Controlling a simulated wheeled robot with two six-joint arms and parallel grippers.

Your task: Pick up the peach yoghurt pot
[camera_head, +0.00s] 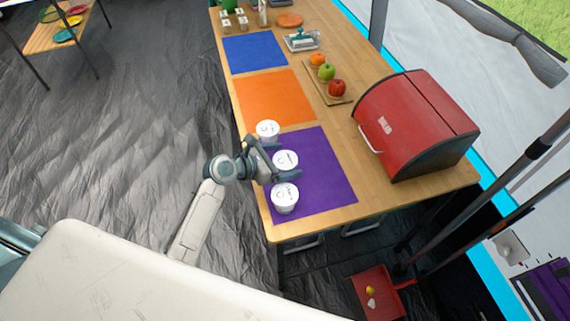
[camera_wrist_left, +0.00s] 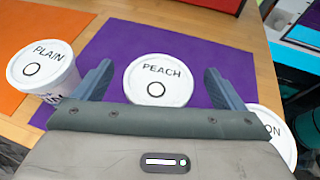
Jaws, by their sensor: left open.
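The peach yoghurt pot (camera_wrist_left: 158,80) is a white pot with "PEACH" on its lid, standing on the purple mat (camera_wrist_left: 215,52). In the left wrist view it sits between the two fingers of my left gripper (camera_wrist_left: 157,85), which is open with a gap on each side. In the head view the peach pot (camera_head: 285,161) is the middle one of three white pots, and my left gripper (camera_head: 275,160) reaches it from the left. The pot's lower part is hidden by the gripper body. My right gripper is not in view.
The plain pot (camera_wrist_left: 42,65) stands left of the gripper, close to the left finger. Another pot, its label partly hidden (camera_wrist_left: 275,135), stands at the right. A red bread bin (camera_head: 415,120), fruit on a board (camera_head: 340,98) and orange (camera_head: 275,98) and blue (camera_head: 254,53) mats share the table.

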